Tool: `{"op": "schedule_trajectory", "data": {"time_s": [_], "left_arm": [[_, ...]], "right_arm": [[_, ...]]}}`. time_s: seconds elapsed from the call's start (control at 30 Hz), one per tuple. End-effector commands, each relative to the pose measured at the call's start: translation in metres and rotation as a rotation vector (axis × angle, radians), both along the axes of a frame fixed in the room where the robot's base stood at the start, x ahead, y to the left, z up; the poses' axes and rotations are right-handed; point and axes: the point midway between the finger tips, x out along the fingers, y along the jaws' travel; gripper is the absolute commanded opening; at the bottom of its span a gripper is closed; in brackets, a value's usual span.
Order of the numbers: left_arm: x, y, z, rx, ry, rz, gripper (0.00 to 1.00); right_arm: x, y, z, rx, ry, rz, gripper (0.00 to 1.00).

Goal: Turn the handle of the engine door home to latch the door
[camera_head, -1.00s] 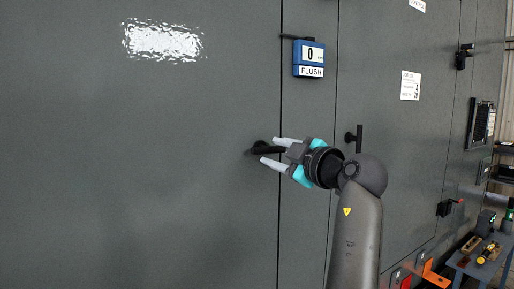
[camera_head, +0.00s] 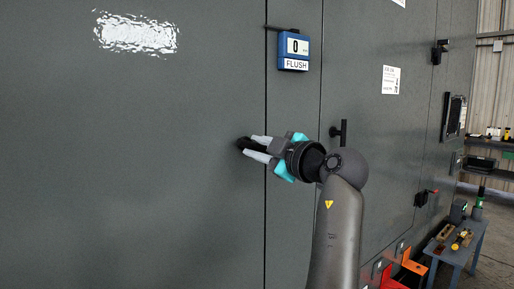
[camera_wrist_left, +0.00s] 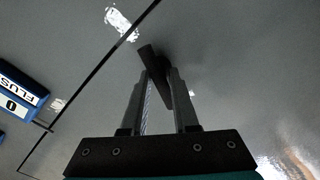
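The dark handle (camera_head: 243,144) sits on the large grey engine door (camera_head: 130,190), just left of the vertical seam. My left gripper (camera_head: 251,148) is at the handle, with one finger above it and one below. In the left wrist view the handle bar (camera_wrist_left: 150,60) stands tilted between the two fingertips (camera_wrist_left: 161,76). The fingers are apart, with a narrow gap beside the bar; whether both press on it I cannot tell. A blue gauge (camera_head: 294,48) reading 0 above the word FLUSH hangs right of the seam, also in the left wrist view (camera_wrist_left: 16,98). My right gripper is not in view.
Another black handle (camera_head: 340,132) stands upright on the panel to the right, close to my left arm. A small blue table (camera_head: 450,257) with tools stands at the far right. The door face left of the handle is clear.

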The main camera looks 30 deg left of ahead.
Motion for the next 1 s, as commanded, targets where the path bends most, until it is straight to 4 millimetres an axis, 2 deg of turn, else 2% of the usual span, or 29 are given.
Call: {"op": "schedule_trajectory", "data": {"time_s": [0.03,0.1,0.67,1.0], "left_arm": [[0.0,0.0,0.0,0.0,0.0,0.0,0.07],[0.0,0.0,0.0,0.0,0.0,0.0,0.0],[0.0,0.0,0.0,0.009,0.022,0.0,0.0],[0.0,0.0,0.002,0.083,0.201,0.0,0.0]], "right_arm": [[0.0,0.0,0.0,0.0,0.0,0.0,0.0],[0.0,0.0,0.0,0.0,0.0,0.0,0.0],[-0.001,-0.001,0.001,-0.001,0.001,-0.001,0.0],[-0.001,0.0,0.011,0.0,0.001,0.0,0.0]]}}
